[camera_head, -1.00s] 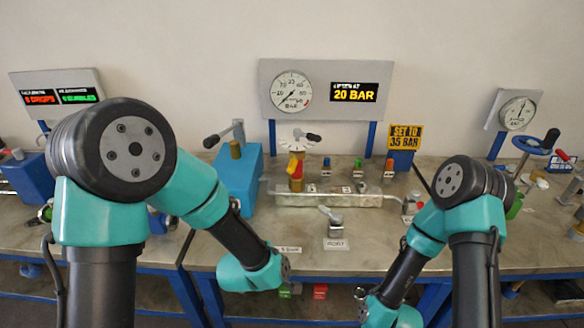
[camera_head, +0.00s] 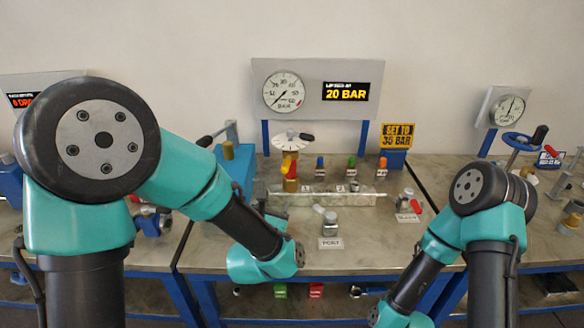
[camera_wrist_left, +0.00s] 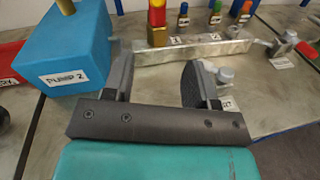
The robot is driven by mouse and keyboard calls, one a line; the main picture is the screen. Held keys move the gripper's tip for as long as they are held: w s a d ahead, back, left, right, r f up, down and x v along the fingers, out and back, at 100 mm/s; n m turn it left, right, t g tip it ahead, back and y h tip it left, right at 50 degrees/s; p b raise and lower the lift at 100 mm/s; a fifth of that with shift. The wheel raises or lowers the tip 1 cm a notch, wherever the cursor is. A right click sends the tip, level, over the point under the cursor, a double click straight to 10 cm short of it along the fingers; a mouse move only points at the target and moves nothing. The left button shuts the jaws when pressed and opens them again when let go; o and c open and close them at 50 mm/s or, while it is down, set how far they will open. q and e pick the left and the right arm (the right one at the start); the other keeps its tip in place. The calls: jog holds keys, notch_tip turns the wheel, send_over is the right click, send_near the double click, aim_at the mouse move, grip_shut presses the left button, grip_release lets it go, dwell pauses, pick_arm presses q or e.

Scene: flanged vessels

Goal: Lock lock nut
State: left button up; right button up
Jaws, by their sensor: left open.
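A brass valve fitting (camera_head: 291,184) with a red and yellow upper part stands at the left end of the silver manifold bar (camera_head: 335,198). A pale round disc (camera_head: 293,140) with a black-knobbed lever is above it. In the left wrist view the fitting (camera_wrist_left: 157,32) stands beyond my left gripper (camera_wrist_left: 158,76). I cannot tell which part is the lock nut. The gripper is open with nothing between its fingers, and apart from the fitting. My right gripper is below the picture edge.
A blue pump block (camera_wrist_left: 78,52) is left of the fitting. A port fitting (camera_head: 330,226) sits in front, with a red-handled valve (camera_head: 410,205) to the right. A gauge panel (camera_head: 315,95) reads 20 BAR; a yellow sign (camera_head: 398,136) says 35 BAR.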

aim_at(286, 167)
pick_arm(q)
jog(key=shift+r+n, duration=0.5)
jog(key=shift+n, duration=0.2)
jog(key=w, duration=0.5)
jog(key=w+d, duration=0.1)
jog(key=w, duration=0.5)
jog(key=w+d, duration=0.1)
jog(key=w, duration=0.5)
jog(key=shift+w+d, duration=0.1)
jog(key=shift+d, duration=0.1)
grip_shut()
